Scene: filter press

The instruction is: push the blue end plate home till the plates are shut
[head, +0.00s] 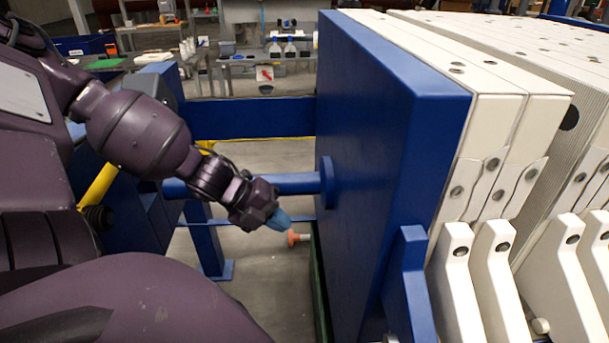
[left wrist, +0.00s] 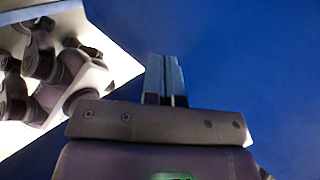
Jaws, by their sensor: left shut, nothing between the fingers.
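The blue end plate (head: 385,150) stands upright in the middle of the head view. Two white plates (head: 485,120) stand close against its right side. A gap separates them from the ribbed pack of white plates (head: 595,95) farther right. My left gripper (head: 280,219) is shut and empty, on the left side of the end plate, below the blue ram rod (head: 290,184), its fingers pointing toward the plate. In the left wrist view the shut fingers (left wrist: 166,78) point at a blue surface (left wrist: 240,60). I cannot tell whether they touch it. My right gripper is not in view.
A blue crossbeam (head: 250,118) runs behind the rod. A small orange fitting (head: 293,238) sits just below my left fingertips. A blue bracket (head: 408,285) stands at the end plate's lower front. Benches with bottles (head: 275,50) are at the back. Grey floor shows below the rod.

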